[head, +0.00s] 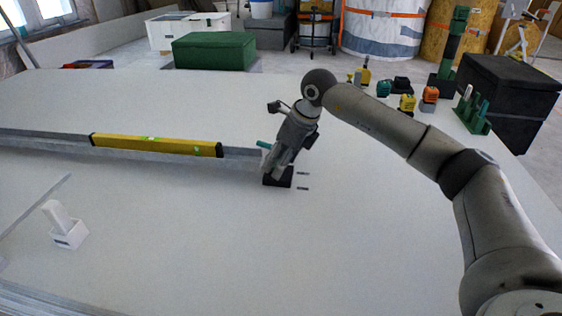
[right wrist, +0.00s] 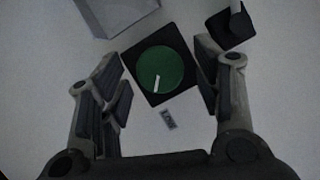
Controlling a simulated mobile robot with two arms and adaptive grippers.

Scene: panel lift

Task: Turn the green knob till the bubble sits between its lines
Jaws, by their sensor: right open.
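The green knob (right wrist: 161,72) is round with a white pointer mark and sits on a black square base (right wrist: 133,62). In the head view the knob is hidden behind my gripper, and only the black base (head: 284,181) shows. My right gripper (head: 276,168) points down over it. In the right wrist view the open fingers (right wrist: 163,84) stand on either side of the base, with a gap to the knob. A yellow level (head: 125,143) lies along a grey rail, with a small green vial near its middle; the bubble is too small to read. My left gripper is not in view.
The grey rail (head: 45,137) ends beside the black base. A white block with an upright tab (head: 68,233) stands at front left. Small dark marks (head: 302,188) lie right of the base. Coloured tools (head: 407,103) stand at the far right edge. The middle front of the panel is clear.

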